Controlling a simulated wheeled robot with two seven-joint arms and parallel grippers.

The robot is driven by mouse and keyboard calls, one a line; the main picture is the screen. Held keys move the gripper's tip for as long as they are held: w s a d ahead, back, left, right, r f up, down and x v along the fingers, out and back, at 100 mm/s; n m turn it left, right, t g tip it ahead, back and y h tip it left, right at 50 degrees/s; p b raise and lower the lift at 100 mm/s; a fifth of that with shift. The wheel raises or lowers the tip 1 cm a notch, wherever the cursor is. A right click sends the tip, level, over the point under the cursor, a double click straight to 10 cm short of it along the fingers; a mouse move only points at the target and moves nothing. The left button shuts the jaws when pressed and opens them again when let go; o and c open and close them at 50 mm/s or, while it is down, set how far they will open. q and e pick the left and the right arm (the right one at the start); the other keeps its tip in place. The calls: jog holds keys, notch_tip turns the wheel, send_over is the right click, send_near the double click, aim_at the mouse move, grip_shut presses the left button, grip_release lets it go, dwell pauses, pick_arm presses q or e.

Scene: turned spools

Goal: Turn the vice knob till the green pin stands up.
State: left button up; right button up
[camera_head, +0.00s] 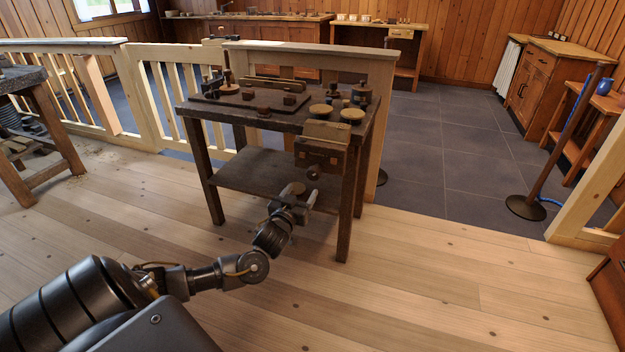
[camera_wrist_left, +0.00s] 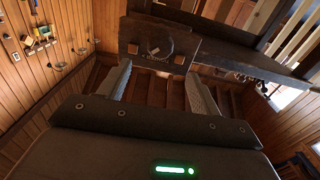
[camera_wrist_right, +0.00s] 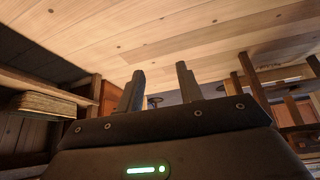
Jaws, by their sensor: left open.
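The vice (camera_head: 320,152) is a dark wooden block on the front of the workbench, with two lighter square pegs. A small round dark knob (camera_head: 313,172) sticks out low on its front. In the left wrist view the vice (camera_wrist_left: 131,32) is straight ahead, with a round part and a small pale mark (camera_wrist_left: 154,50) at its middle. I cannot make out a green pin. My left gripper (camera_head: 303,192) is open and empty, just below and in front of the knob, apart from it. My right gripper (camera_wrist_right: 160,88) is open and empty, outside the head view.
The workbench (camera_head: 262,116) carries turned spools, round-topped pieces (camera_head: 352,115) and small blocks, with a lower shelf (camera_head: 250,175). A pale wooden railing (camera_head: 180,95) runs behind it.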

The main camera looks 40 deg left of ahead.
aim_at(312, 175)
pick_arm(q)
jog(key=b+x, duration=0.1)
jog(key=x, duration=0.8)
jog(key=shift+w+a+f+b, duration=0.1)
jog(key=shift+w+b, duration=0.1)
jog(key=shift+b, duration=0.2)
jog(key=shift+w+a, duration=0.25)
jog(key=shift+w, duration=0.45)
pick_arm(e)
jog(key=w+a+r+n+t+y, duration=0.1)
jog(key=w+a+r+t+y, duration=0.1)
jog(key=w+a+r+t, duration=0.2)
jog(key=shift+w+a+t, duration=0.4)
jog(key=shift+w+a, duration=0.1)
jog(key=shift+w, duration=0.5)
pick_arm(q)
jog(key=shift+c, duration=0.3)
